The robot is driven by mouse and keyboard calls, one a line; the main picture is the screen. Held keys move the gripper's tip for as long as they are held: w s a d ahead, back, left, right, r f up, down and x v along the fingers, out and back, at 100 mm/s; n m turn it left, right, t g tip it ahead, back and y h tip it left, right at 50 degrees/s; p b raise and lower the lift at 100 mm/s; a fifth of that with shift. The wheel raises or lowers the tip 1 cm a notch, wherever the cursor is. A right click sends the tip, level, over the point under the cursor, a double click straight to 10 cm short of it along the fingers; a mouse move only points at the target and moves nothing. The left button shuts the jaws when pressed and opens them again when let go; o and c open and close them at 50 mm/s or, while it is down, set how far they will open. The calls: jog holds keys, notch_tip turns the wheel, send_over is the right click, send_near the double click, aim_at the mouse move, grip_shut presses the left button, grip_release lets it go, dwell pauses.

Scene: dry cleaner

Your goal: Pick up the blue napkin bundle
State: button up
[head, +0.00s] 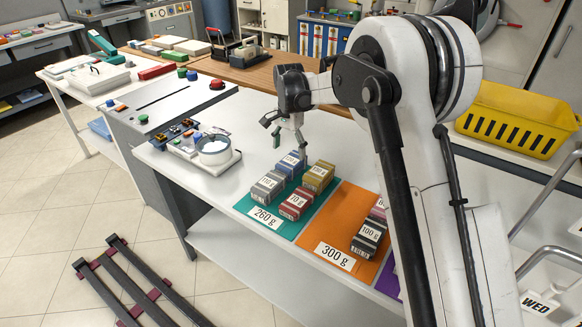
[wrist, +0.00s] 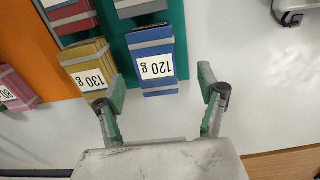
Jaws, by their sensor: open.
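The blue napkin bundle (wrist: 153,52) lies on the green mat, with a light band and a white "120 g" label. In the head view the blue bundle (head: 288,164) sits at the back of the green mat, partly hidden by my gripper. My gripper (head: 283,138) is above and close to it. In the wrist view my gripper (wrist: 163,90) is open and empty. Its fingertips are spread to either side of the blue bundle's near end, and the right finger is clear of it. Contact on the left side cannot be told.
A yellow "130 g" bundle (wrist: 88,65) lies close beside the blue one. Grey (head: 268,187) and red (head: 297,204) bundles share the green mat (head: 262,208). An orange mat (head: 330,232) is beside it. A scale (head: 214,150) stands left; bare white table surrounds the mats.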

aim_at(292, 160)
jog(key=shift+d+f, duration=0.2)
jog(key=shift+f, duration=1.6)
jog(key=shift+d+f, duration=0.2)
jog(key=shift+f, duration=1.55)
jog(key=c, duration=1.3)
jog(key=shift+r, duration=0.15)
